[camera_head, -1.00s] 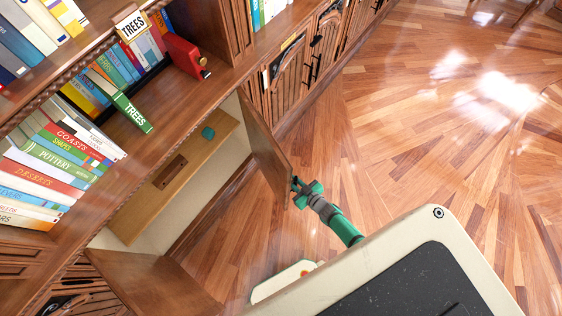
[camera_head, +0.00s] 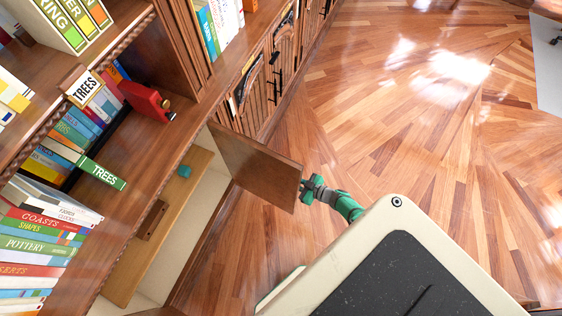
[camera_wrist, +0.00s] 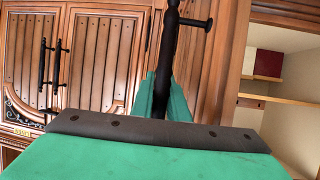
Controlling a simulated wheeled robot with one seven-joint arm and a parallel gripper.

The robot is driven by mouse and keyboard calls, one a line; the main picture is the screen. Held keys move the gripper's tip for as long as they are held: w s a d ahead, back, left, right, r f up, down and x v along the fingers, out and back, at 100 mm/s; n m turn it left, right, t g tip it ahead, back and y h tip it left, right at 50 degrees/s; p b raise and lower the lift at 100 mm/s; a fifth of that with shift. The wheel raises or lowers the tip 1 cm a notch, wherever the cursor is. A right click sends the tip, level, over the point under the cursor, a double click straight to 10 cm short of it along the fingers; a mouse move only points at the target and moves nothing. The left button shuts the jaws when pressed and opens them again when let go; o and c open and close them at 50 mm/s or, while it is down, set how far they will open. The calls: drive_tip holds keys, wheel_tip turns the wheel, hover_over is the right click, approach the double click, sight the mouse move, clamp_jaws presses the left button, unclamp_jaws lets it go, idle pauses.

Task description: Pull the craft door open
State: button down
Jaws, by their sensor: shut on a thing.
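The craft door is taken to be the wooden cabinet door (camera_head: 255,168) that stands swung out from the bookcase in the head view. Its inner face shows there, and the cabinet behind it is open. My gripper (camera_head: 306,190) is at the door's free edge, with the handle side hidden in that view. In the wrist view, my green fingers (camera_wrist: 161,97) are closed around the black upright bar of the door handle (camera_wrist: 169,45). The wooden panel (camera_wrist: 220,70) is just behind the bar.
The open cabinet holds a wooden shelf (camera_head: 165,225) with a small teal object (camera_head: 184,171) and a brown piece (camera_head: 152,220). Closed doors with black handles (camera_head: 274,82) continue along the bookcase. Book-filled shelves stand at the left. The parquet floor (camera_head: 400,130) to the right is clear.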

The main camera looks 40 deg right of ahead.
drive_tip(key=shift+w+d+n+y, duration=0.4)
drive_tip(key=shift+w+d, duration=0.1)
drive_tip(key=shift+w, duration=0.05)
drive_tip(key=shift+w+d+r, duration=0.1)
drive_tip(key=shift+d+r, duration=0.1)
drive_tip(key=shift+r, duration=0.05)
drive_tip(key=c, duration=2)
unclamp_jaws()
drive_tip(key=shift+d, duration=0.1)
drive_tip(key=shift+s, duration=0.2)
